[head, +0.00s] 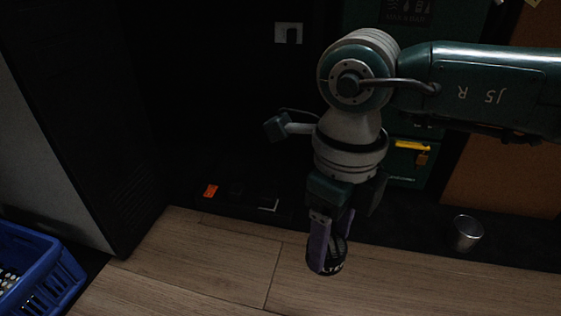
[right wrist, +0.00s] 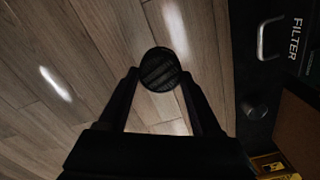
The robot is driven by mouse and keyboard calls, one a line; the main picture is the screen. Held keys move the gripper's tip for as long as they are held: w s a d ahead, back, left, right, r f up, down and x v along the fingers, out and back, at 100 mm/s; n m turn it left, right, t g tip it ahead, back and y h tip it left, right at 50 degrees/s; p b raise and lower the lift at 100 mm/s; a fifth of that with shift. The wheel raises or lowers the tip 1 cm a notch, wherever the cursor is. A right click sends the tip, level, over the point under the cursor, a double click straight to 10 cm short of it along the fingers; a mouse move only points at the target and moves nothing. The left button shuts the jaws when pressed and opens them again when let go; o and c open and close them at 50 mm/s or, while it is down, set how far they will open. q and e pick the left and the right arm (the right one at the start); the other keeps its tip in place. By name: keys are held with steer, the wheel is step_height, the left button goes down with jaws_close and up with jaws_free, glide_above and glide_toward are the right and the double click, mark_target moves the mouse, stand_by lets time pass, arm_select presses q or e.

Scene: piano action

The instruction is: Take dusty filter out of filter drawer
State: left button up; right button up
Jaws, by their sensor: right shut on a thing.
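My right gripper (head: 330,240) reaches down in the middle of the head view, shut on a dark, round, ribbed filter (head: 338,264). In the right wrist view the filter (right wrist: 160,70) sits between the two fingertips (right wrist: 159,76), above the wooden floor and apart from the drawer. Whether it is dusty is too dark to tell. A dark panel labelled FILTER (right wrist: 293,38) with a metal handle (right wrist: 262,38) shows at the right of the wrist view; I cannot tell whether that drawer is open. My left gripper is not in view.
A metal cup (head: 467,233) stands at the right of the head view. A blue crate (head: 45,265) is at the lower left. A small orange item (head: 210,190) lies by the dark cabinet. A yellow part (head: 411,146) is behind my arm. Wooden floor (head: 210,255) is clear in front.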

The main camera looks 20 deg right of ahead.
steer(key=s+a+p, duration=0.1)
steer(key=s+a, duration=0.3)
steer(key=a, duration=0.3)
stand_by(0.3)
